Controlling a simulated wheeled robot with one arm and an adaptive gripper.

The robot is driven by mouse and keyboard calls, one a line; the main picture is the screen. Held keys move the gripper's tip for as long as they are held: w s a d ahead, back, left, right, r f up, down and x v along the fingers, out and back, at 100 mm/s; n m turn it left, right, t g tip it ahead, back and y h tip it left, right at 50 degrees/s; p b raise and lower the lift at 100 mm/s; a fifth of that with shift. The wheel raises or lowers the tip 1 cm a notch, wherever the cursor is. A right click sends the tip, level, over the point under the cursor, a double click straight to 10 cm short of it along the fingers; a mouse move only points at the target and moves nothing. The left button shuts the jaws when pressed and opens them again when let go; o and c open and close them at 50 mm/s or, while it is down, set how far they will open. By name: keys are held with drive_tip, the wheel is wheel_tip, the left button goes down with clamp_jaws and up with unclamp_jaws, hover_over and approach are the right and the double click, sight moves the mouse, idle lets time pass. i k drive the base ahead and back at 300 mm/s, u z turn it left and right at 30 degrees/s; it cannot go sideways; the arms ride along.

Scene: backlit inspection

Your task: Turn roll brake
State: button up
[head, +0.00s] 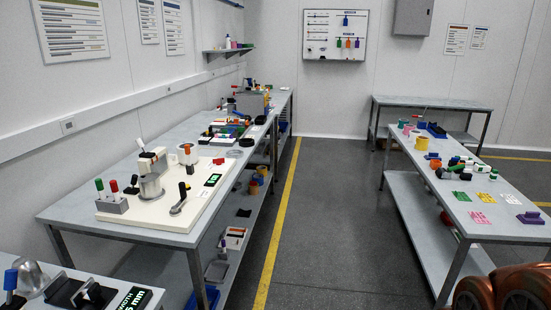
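No part in view can be clearly told as the roll brake. On the long left bench, a cream board (150,213) carries a black-and-grey lever (180,199), which stands tilted. At the bottom left, a black fixture with a grey lever (88,292) sits on a nearer table, partly cut off by the frame. My gripper is not in view.
A grey block (111,205) holds several coloured-handled tools on the cream board. The left bench (62,216) has many small parts farther back. A right table (455,206) bears coloured pieces. Between them, the grey floor (330,215) with a yellow line is clear.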

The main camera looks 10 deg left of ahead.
sight(219, 162)
drive_tip(key=z, duration=0.15)
drive_tip(key=i, duration=2.4)
drive_tip(key=u, duration=1.75)
drive_tip(key=i, duration=1.05)
drive_tip(key=u, duration=0.9)
